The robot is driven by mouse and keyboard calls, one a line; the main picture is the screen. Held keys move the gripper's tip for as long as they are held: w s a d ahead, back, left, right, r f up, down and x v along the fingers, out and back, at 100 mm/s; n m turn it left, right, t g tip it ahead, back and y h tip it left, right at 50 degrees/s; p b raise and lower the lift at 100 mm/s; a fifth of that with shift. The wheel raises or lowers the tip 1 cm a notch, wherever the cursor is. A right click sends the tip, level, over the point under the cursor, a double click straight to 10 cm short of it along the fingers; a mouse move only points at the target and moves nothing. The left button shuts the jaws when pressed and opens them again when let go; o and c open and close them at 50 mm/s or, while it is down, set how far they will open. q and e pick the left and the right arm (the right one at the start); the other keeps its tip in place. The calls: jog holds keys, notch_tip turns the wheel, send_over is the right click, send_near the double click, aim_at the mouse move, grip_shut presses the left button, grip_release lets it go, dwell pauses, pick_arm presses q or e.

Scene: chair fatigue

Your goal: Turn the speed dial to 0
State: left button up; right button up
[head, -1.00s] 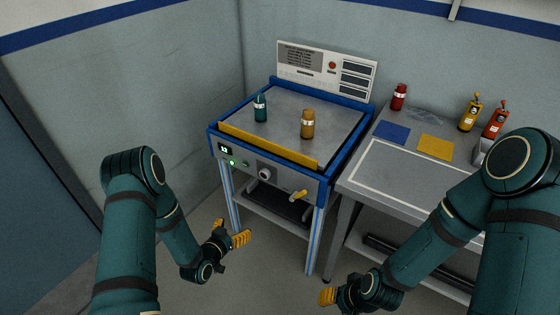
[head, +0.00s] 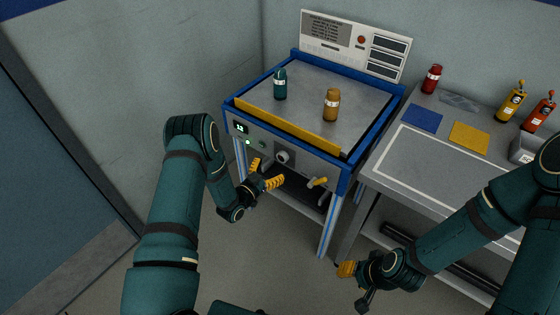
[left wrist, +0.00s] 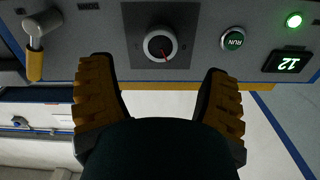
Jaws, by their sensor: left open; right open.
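The speed dial (head: 282,156) is a round knob on the front panel of the blue-framed machine. In the left wrist view the dial (left wrist: 160,44) is dark with a light rim and a red pointer. The display (left wrist: 288,62) shows 12, seen upside down in that view; it also appears at the panel's left end in the head view (head: 240,127). My left gripper (head: 266,174) is open and empty, just in front of and below the panel, with the dial ahead between its fingers (left wrist: 160,95). My right gripper (head: 354,283) is away from the machine, low at the right.
A green RUN button (left wrist: 232,39) and a lit green lamp (left wrist: 293,20) sit beside the dial. A yellow-handled lever (head: 318,182) projects from the panel's right. Teal (head: 280,84) and amber (head: 331,104) bottles stand on the machine top. A side table (head: 400,178) stands at right.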

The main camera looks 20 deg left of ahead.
aim_at(281, 158)
pick_arm(q)
jog(key=b+x, duration=0.1)
jog(key=x, duration=0.5)
jog(key=c, duration=1.2)
